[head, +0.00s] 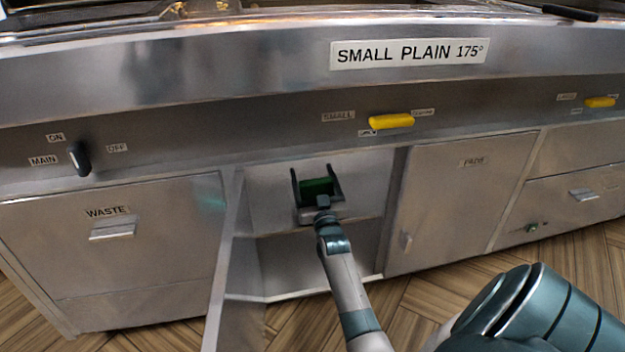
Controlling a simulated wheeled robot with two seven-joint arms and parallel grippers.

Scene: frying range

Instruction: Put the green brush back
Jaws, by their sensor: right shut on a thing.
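My right gripper (313,170) reaches in from the lower right, in front of the open bay between the waste cabinet and the door to its right. Its two dark fingers stand on either side of a small green thing, which I take to be the green brush (318,186). The gripper is shut on it. Only a small green patch of the brush shows; the rest is hidden by the gripper or too dark to make out. I cannot tell whether the brush touches the bay. My left gripper is out of view.
The waste cabinet (153,222) is on the left, and a closed door (455,205) is right of the bay. A black main knob (79,159) and yellow handles (391,121) (600,102) project from the front panel. Herringbone floor (415,325) lies below.

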